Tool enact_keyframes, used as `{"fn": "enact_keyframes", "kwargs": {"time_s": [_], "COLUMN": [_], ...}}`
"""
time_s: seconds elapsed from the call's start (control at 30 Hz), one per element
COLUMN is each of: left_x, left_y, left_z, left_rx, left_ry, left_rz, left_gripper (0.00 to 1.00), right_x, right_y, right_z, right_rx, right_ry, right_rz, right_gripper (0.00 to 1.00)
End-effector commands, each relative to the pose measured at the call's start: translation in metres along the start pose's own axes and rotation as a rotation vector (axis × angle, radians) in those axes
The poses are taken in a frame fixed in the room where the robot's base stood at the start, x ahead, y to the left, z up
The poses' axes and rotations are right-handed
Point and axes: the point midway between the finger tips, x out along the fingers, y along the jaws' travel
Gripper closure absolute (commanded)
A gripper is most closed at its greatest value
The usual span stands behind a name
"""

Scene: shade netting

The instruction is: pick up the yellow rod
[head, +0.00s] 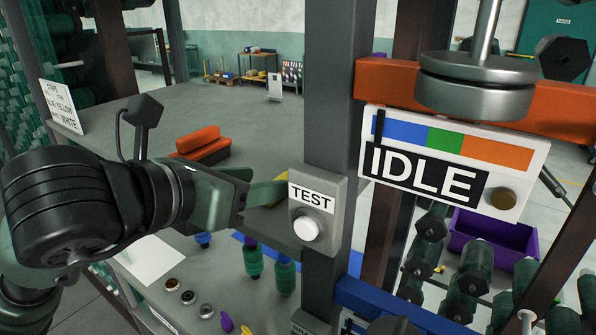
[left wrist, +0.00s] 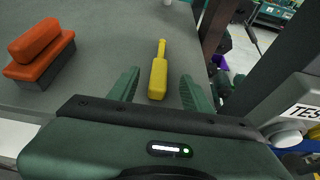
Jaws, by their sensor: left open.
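The yellow rod (left wrist: 158,78) lies on the grey tabletop in the left wrist view, its thick end nearer me and its thin end pointing away. My left gripper (left wrist: 160,88) is open, with one green finger on each side of the rod and a gap to each. In the head view my left gripper (head: 258,184) reaches right, close to the TEST box; only a yellow sliver of the rod shows there, mostly hidden by the fingers and the box. I cannot tell how high the fingers are above the table. My right gripper is not in view.
An orange and dark block (head: 203,143) sits on the table (head: 250,125), left of the rod in the wrist view. The TEST box (head: 318,190) is on a grey post just right of my left gripper. An IDLE sign (head: 450,165) hangs further right. Green spools (head: 253,262) stand in front.

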Motion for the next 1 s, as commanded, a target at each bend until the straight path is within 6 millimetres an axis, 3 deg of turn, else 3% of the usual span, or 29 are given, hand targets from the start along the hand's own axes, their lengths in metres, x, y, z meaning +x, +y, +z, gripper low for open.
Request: {"fn": "enact_keyframes", "kwargs": {"time_s": [0.3, 0.5, 0.77, 0.97, 1.0], "left_x": [0.039, 0.065, 0.069, 0.069, 0.069], "left_y": [0.001, 0.0, 0.0, 0.0, 0.0], "left_z": [0.004, 0.001, -0.001, -0.001, -0.001], "left_rx": [-0.003, 0.0, 0.001, 0.001, 0.001], "left_ry": [0.008, 0.004, 0.001, 0.001, 0.001], "left_rz": [-0.003, -0.004, -0.004, -0.004, -0.004], "left_gripper": [0.51, 0.51, 0.51, 1.0, 1.0], "right_x": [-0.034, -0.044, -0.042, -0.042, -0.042], "right_y": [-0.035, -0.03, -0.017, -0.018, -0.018], "right_z": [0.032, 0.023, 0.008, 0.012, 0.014], "right_rx": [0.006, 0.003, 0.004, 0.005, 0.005], "right_ry": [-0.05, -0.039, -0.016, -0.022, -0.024], "right_rz": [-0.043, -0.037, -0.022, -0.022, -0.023], "right_gripper": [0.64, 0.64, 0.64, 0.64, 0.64]}}
